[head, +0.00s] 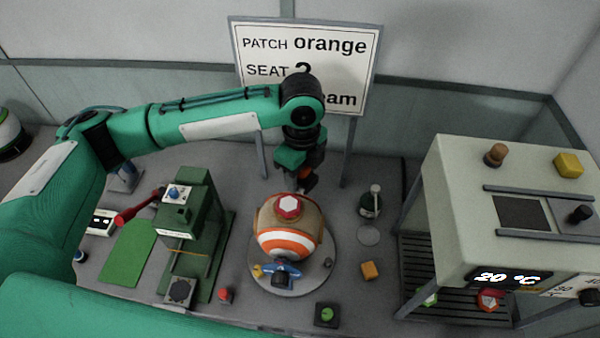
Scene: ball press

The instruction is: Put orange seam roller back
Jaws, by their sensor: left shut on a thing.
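My left gripper (303,172) is behind the ball, near its upper right side, with its jaws pointing down. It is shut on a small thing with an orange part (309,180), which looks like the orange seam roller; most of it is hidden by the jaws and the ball. The ball (287,243) is tan and white with an orange band and a red hexagonal patch (289,206) on top. It sits on a round grey plate (318,279). The roller's resting place cannot be made out. My right gripper is not in view.
A green press (200,205) with a red lever stands left, beside a green mat (130,255). A heater cabinet (450,220) fills the right. A sign (320,45) stands behind, partly hidden.

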